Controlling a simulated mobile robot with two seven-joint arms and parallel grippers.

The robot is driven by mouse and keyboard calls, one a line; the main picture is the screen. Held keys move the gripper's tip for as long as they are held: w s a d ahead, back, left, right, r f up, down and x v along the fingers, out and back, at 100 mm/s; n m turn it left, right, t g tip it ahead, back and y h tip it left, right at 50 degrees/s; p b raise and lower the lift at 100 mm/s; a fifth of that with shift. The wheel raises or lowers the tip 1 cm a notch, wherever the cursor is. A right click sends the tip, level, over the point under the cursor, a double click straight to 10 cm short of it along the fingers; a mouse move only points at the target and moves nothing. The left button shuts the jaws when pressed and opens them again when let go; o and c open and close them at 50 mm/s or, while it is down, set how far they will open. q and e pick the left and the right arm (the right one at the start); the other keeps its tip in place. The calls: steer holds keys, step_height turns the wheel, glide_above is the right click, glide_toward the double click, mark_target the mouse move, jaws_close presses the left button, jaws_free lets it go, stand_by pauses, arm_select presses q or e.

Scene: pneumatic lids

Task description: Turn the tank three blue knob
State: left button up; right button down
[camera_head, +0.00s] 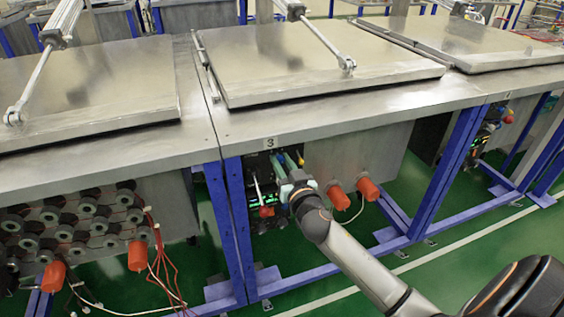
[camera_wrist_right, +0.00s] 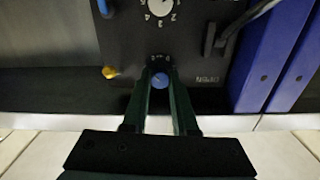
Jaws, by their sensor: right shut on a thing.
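The tank three control box (camera_head: 262,182) is a dark panel below the "3" label (camera_head: 270,142), under the front edge of the steel table. My right gripper (camera_head: 279,165) reaches up to this panel from the lower right. In the right wrist view, the blue knob (camera_wrist_right: 160,80) is a small round knob on the black panel (camera_wrist_right: 128,42). My right gripper's two dark fingers (camera_wrist_right: 160,74) are shut on it from either side. In the head view I cannot clearly make out the blue knob behind the gripper. My left gripper is not in view.
A yellow knob (camera_wrist_right: 109,72) sits left of the blue one in the wrist view, and a white dial (camera_wrist_right: 160,8) is above. A dark handle (camera_wrist_right: 210,38) and blue frame posts (camera_wrist_right: 268,60) stand to the right. Orange caps (camera_head: 368,188) project right of the panel.

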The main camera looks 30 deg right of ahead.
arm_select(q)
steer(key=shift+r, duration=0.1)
arm_select(e)
steer(key=shift+n, duration=0.3)
